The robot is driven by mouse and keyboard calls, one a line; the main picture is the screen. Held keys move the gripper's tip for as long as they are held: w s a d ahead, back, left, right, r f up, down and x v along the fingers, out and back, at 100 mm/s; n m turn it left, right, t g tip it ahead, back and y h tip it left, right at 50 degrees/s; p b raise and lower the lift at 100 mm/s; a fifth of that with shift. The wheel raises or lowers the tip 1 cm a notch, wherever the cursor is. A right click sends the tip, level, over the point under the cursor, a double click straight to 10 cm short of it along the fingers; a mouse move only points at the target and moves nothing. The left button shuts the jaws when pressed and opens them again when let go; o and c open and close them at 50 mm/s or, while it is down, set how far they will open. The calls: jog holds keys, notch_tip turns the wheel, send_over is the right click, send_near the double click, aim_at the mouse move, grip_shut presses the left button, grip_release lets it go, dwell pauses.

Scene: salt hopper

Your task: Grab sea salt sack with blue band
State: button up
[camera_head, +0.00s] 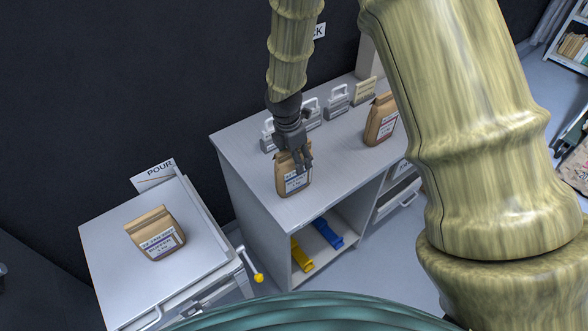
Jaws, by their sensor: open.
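A brown paper sack (293,184) with a white label and a bluish band stands upright near the front left of the grey-white cabinet top. My gripper (302,164) is open, pointing down right at this sack's top and overlapping it in the picture. I cannot tell whether the fingers touch the sack or are around it. The gripper hides part of the sack's top. A second brown sack (380,122) with a reddish band stands further right on the cabinet. A third sack (155,236), with a dark purplish label band, sits on the lower white surface at left.
The cabinet top (250,172) holds several grey handled blocks (337,100) along its back and a small sign (365,91). Blue (328,233) and yellow (301,256) items lie on its lower shelf. The left unit (105,262) has a POUR sign (155,176) and a yellow-knobbed lever (258,277).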

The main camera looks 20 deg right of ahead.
jog(key=shift+f, duration=0.1)
grip_shut()
dwell(0.3)
jog(key=shift+w, duration=0.1)
